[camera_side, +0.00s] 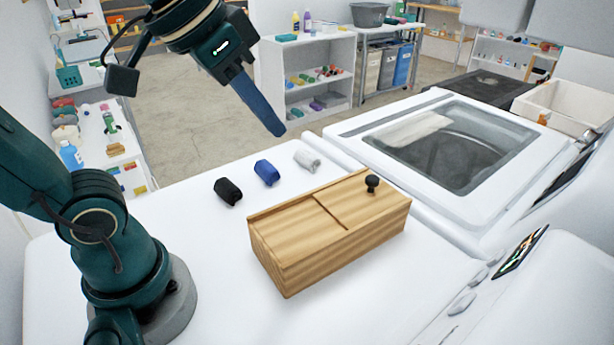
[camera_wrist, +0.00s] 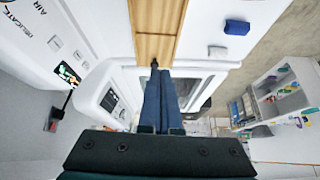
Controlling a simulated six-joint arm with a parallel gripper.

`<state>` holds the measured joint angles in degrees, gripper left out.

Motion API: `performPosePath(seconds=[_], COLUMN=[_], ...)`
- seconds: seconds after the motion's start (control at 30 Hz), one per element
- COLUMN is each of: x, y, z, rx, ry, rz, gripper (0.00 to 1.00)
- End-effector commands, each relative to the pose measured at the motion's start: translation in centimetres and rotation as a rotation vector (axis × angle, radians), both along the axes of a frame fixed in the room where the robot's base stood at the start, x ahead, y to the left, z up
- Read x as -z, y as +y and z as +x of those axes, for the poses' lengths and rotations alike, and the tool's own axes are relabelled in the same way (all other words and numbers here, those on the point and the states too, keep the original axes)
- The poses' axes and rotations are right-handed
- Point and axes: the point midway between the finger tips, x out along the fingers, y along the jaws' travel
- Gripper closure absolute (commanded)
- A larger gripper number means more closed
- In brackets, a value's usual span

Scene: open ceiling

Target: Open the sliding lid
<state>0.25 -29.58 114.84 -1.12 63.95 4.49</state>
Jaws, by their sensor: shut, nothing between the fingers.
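A light wooden box (camera_side: 335,245) stands on the white work surface. Its flat wooden lid (camera_side: 345,200) covers the top, with a dark line across it and a round black knob (camera_side: 372,183) near the right end. No opening into the box is visible, and its inside is hidden. My gripper (camera_side: 278,131) is shut and empty, with its blue fingers pointing down in the air behind the box and left of the knob. In the wrist view, the closed fingers (camera_wrist: 164,74) overlap the near end of the box (camera_wrist: 155,18); a dark knob (camera_wrist: 154,63) shows just beyond their tips.
Black (camera_side: 228,191), blue (camera_side: 266,173) and white (camera_side: 307,160) small objects lie in a row behind the box. A white machine with a glass-topped lid (camera_side: 350,130) stands to the right. The surface in front of the box is clear.

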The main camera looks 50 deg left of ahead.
Motion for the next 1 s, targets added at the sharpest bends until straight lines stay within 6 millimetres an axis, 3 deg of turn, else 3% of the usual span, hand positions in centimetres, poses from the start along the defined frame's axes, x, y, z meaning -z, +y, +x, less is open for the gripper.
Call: performPosePath(seconds=[0.2, 0.43, 0.7, 0.83, 1.0], x=[-3.8, -4.8, -1.6, 0.8, 3.5], y=[-0.5, -1.2, -2.1, -2.3, -2.5], z=[5.6, 11.9, 18.3, 20.2, 20.9], rx=[0.046, 0.092, 0.135, 0.141, 0.143], ry=[0.011, 0.037, 0.093, 0.125, 0.179], rz=[0.006, 0.011, 0.01, 0.009, 0.006], gripper=[1.0, 1.0, 1.0, 1.0, 1.0])
